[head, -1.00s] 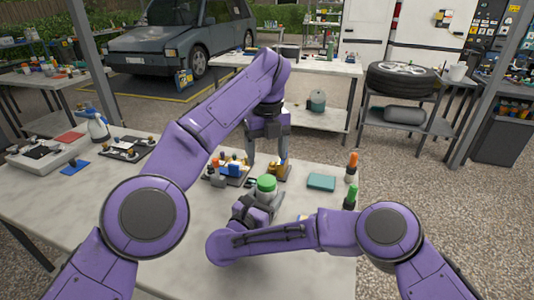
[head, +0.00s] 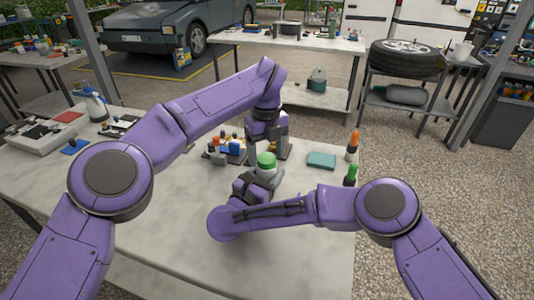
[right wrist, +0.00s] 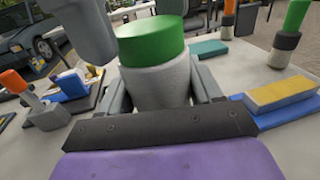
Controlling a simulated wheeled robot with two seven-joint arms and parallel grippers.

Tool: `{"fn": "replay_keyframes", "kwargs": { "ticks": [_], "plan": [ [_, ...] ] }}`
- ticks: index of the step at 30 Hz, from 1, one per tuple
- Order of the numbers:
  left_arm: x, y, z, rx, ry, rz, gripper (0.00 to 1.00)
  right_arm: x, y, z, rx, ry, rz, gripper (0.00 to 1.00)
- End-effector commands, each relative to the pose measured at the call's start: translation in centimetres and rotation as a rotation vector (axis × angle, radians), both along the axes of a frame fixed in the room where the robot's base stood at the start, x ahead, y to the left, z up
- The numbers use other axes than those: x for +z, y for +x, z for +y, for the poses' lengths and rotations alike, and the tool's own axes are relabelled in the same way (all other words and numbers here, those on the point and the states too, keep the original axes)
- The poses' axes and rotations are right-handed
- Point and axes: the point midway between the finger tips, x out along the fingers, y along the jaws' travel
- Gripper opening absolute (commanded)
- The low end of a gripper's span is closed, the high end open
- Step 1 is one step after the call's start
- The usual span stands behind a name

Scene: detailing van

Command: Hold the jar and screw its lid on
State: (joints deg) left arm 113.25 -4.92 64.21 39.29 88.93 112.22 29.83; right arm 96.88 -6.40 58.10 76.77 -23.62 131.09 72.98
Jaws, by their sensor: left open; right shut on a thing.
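The grey jar (right wrist: 157,85) stands upright with a green lid (right wrist: 150,40) on its top. The lid also shows in the head view (head: 266,160). My right gripper (right wrist: 158,98) is shut on the jar body, with a finger on each side. My left gripper (head: 268,152) is open, pointing down close above and behind the lid. One grey finger of it hangs beside the lid at upper left in the right wrist view. I cannot tell whether it touches the lid, or how tightly the lid sits.
A teal block (head: 321,160) and orange- and green-topped bottles (head: 352,146) stand right of the jar. A yellow-and-grey sponge (right wrist: 281,93) lies on a blue item. Small tools on a tray (head: 228,152) are behind left. The table's front left is clear.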

Motion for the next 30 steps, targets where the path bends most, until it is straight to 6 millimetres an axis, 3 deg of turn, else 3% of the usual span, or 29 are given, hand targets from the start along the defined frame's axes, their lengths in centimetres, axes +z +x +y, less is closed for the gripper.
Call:
{"fn": "replay_keyframes", "kwargs": {
  "ticks": [4, 12, 13, 18, 30],
  "plan": [
    [-1.00, -0.05, -0.05, -0.001, 0.000, 0.001, 0.74, 0.04, 0.01, 0.00, 0.000, 0.000, 0.000, 0.00],
    [-1.12, -0.03, -0.04, -0.001, -0.001, 0.000, 0.74, 0.03, 0.01, 0.00, 0.000, 0.000, 0.000, 0.00],
    [-1.12, -0.03, -0.04, -0.001, -0.001, 0.000, 0.68, 0.03, 0.01, 0.00, 0.000, 0.000, 0.000, 0.00],
    [-1.11, -0.03, -0.04, -0.001, -0.001, 0.000, 0.16, 0.03, 0.01, 0.00, 0.000, 0.000, 0.000, 0.00],
    [-1.10, -0.02, -0.03, -0.015, -0.001, 0.000, 0.14, 0.03, 0.01, 0.00, 0.000, 0.000, 0.000, 0.00]
  ]
}}
